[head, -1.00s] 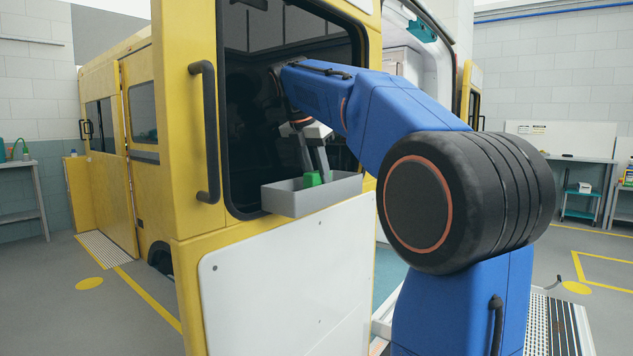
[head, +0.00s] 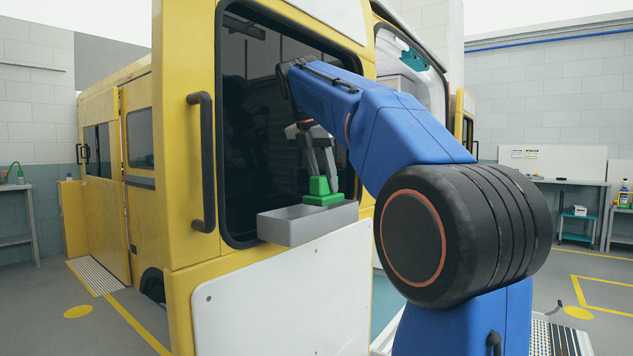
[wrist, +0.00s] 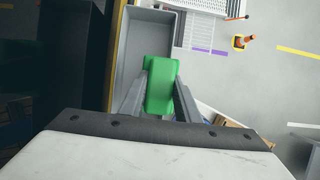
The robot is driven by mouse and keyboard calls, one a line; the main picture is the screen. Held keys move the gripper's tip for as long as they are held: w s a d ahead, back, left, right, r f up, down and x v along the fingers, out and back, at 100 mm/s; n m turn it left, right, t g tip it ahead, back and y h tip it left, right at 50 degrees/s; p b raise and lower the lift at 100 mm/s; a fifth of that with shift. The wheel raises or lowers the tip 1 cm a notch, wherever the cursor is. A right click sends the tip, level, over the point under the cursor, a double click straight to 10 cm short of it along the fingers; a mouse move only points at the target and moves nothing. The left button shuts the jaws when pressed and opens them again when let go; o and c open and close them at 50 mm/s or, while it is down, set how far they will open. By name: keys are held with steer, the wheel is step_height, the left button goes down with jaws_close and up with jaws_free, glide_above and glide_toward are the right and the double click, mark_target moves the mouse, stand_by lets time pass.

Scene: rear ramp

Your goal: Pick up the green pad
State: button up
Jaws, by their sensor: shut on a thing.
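The green pad (head: 322,192) has a wide base and a narrower upper part. It is held just above the grey tray (head: 290,228) fixed to the yellow vehicle's side under the dark window. My gripper (head: 320,176) points down and is shut on the pad's upper part. In the wrist view the green pad (wrist: 160,84) sits between the two grey fingers of my gripper (wrist: 161,95), over the near right part of the grey tray (wrist: 130,55). The pad's underside is partly hidden by the tray's front wall.
The yellow vehicle (head: 185,190) with a black grab handle (head: 203,160) stands left of the tray. The dark window (head: 250,130) is close behind my gripper. In the wrist view an orange cone (wrist: 243,41) stands on the floor below, right of the tray.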

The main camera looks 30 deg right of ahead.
steer(key=s+d, duration=0.2)
steer(key=s, duration=0.5)
steer(key=s+d, duration=0.3)
steer(key=s, duration=0.5)
steer(key=shift+s+d, duration=0.2)
steer(key=shift+d, duration=0.1)
steer(key=o, duration=0.6)
steer(key=shift+c, duration=0.2)
steer(key=c, duration=0.3)
